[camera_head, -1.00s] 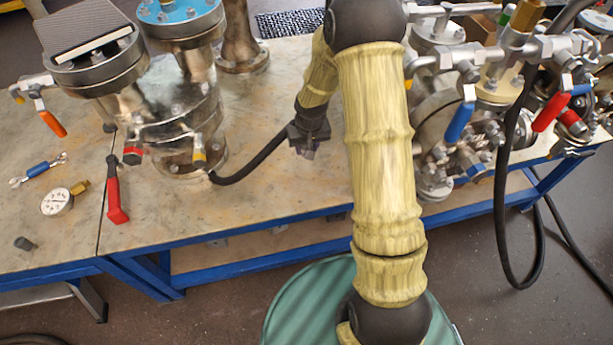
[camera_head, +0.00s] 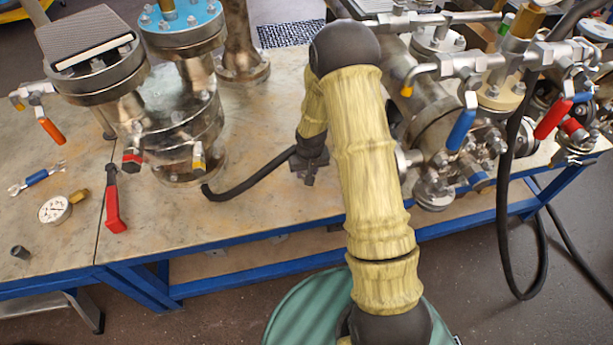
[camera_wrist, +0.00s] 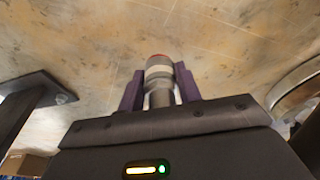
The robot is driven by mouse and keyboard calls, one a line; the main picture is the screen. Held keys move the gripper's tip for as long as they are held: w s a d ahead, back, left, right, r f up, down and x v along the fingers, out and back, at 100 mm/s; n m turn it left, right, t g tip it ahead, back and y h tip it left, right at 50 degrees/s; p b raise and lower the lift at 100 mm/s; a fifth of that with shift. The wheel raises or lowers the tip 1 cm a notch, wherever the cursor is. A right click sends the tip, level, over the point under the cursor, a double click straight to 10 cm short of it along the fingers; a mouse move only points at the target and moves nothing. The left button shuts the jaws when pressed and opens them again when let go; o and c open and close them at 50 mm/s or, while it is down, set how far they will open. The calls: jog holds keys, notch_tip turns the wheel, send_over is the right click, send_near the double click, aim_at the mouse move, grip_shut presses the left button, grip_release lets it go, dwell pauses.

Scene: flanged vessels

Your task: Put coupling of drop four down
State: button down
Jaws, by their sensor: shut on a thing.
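My gripper (camera_head: 309,174) is low over the bench top, right of the left vessel. In the wrist view its two purple fingers (camera_wrist: 159,78) are shut on the coupling (camera_wrist: 158,73), a short metal cylinder with a pale band and a reddish far end. The coupling points at the bench surface; I cannot tell whether it touches. In the head view the coupling is too small and hidden to make out.
The left vessel (camera_head: 180,128) and a valve assembly (camera_head: 455,140) flank my gripper. The bench (camera_head: 255,215) is clear in front of it. A red-handled tool (camera_head: 114,205), a gauge (camera_head: 55,209) and a wrench (camera_head: 38,177) lie at left. A green drum (camera_head: 300,310) stands in front.

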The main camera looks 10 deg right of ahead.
jog(key=shift+s+x, duration=0.15)
jog(key=shift+x, duration=0.6)
jog(key=shift+s+x, duration=0.2)
jog(key=shift+x, duration=0.5)
jog(key=shift+f, duration=0.15)
jog(key=shift+f, duration=0.15)
jog(key=c, duration=1)
grip_release()
jog(key=shift+w, duration=0.1)
jog(key=shift+o, duration=0.2)
jog(key=shift+d+r, duration=0.1)
jog(key=shift+r, duration=0.2)
jog(key=p+v, duration=0.1)
jog(key=v, duration=1)
jog(key=shift+r, duration=0.4)
